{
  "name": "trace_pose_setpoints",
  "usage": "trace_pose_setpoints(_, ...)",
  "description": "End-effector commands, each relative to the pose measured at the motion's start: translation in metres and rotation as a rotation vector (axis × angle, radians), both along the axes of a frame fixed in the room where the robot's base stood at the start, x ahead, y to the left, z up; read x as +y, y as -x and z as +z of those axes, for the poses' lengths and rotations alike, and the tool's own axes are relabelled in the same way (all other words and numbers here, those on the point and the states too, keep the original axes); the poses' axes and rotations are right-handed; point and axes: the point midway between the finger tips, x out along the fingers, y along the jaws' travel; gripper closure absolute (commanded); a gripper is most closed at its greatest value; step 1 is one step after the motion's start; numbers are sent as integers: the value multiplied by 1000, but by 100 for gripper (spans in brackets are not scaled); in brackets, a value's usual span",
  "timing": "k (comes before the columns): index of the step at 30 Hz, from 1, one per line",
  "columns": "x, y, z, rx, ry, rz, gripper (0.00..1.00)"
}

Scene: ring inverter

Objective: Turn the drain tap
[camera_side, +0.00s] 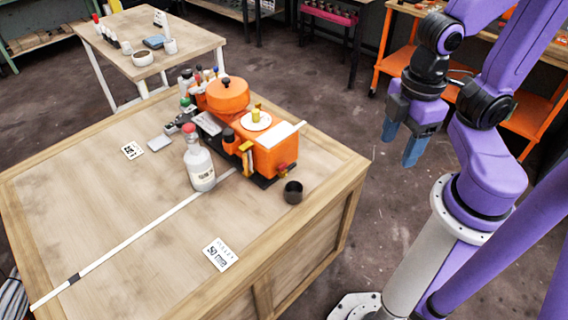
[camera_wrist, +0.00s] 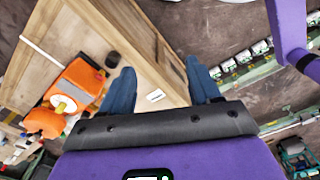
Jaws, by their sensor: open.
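The orange machine (camera_side: 277,152) sits on the wooden crate top, with a round orange pot (camera_side: 228,95) behind its box-shaped front. A yellow lever-like part (camera_side: 247,160) stands upright on its near left side, and a small red-and-yellow part (camera_side: 282,168) is low on its front. I cannot tell for certain which of these is the drain tap. The orange machine also shows at the left of the wrist view (camera_wrist: 82,76). My gripper (camera_side: 402,145) hangs beyond the crate's right edge, well apart from the machine. Its blue fingers are open and empty, spread wide in the wrist view (camera_wrist: 159,66).
A dark cup (camera_side: 293,191) stands near the crate's edge in front of the machine. A clear labelled bottle (camera_side: 199,165) stands to its left. A white strip and a printed card (camera_side: 220,254) lie on the crate top (camera_side: 110,215). The left of the top is mostly clear.

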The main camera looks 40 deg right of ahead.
Motion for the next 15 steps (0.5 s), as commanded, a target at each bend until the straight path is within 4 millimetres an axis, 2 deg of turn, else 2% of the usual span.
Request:
trace_pose_setpoints(1,3,1,-2,5,-4,-15,56)
trace_pose_setpoints(5,22,4,-16,39,-41,-138,98)
trace_pose_setpoints(8,46,7,-36,81,-88,-329,100)
trace_pose_setpoints(12,79,7,-69,130,-149,-668,100)
trace_pose_setpoints(15,95,3,-94,144,-187,-920,100)
